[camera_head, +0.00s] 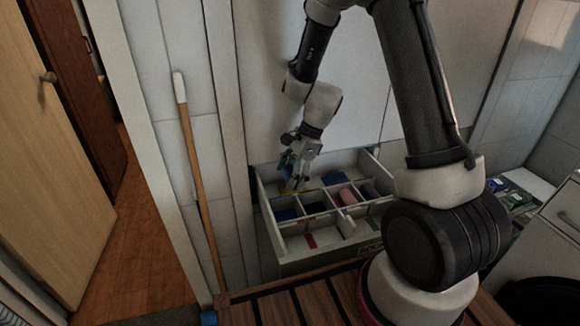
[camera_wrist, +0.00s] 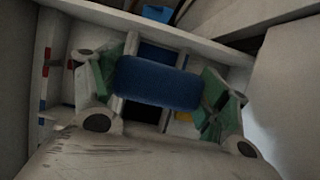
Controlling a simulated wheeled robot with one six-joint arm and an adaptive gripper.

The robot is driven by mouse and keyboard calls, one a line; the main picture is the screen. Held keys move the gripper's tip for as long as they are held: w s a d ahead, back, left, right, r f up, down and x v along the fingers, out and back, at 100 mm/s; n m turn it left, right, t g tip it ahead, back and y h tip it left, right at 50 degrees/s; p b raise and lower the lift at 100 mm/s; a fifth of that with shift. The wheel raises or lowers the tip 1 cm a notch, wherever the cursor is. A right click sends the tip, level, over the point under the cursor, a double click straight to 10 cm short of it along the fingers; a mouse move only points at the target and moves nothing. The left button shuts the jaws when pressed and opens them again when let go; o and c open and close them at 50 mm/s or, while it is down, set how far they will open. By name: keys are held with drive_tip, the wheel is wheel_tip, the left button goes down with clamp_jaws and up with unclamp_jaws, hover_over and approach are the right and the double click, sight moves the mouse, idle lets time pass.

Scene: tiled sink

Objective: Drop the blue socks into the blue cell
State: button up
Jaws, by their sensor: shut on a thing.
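My gripper (camera_head: 291,171) reaches down over the back left part of an open white drawer (camera_head: 289,254). In the wrist view its green-padded fingers (camera_wrist: 160,92) are shut on a rolled bundle of blue socks (camera_wrist: 157,83), one finger at each end. The bundle is held in front of the drawer's dividers and looks clear of them. Another blue item (camera_head: 286,214) lies in a left cell, and a further blue item (camera_head: 335,177) lies at the back. I cannot tell which cell is the blue one.
A pink roll (camera_head: 347,195) and a purple roll (camera_head: 369,189) lie in right-hand cells. A red patch (camera_head: 310,240) shows in a front cell. White dividers and drawer walls surround the gripper. A wooden-handled stick (camera_head: 190,150) leans left of the drawer.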

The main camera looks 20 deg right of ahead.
drive_tip(key=shift+f, duration=0.65)
drive_tip(key=o, duration=1.1)
drive_tip(key=shift+d+r, duration=0.1)
drive_tip(key=v, duration=1.1)
drive_tip(key=shift+d+r, duration=0.2)
drive_tip(key=shift+r, duration=0.15)
